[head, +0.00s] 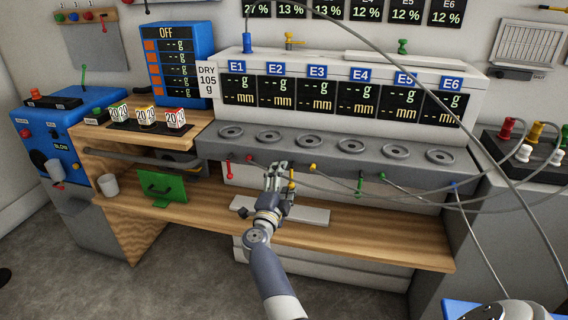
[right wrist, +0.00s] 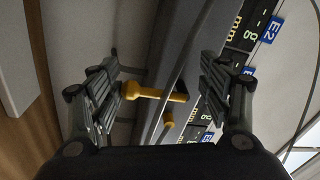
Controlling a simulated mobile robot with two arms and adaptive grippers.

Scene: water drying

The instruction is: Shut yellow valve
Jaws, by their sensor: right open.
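A yellow knob (head: 313,168) sits right of the valve and also shows in the wrist view (right wrist: 168,120). My left gripper is not in view.
The grey shelf (head: 385,152) with round plates runs above the valve. A red valve (head: 228,171) hangs to the left and a green one (head: 360,183) to the right. Cables cross the right side. The wooden worktop (head: 380,247) below has clear room.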

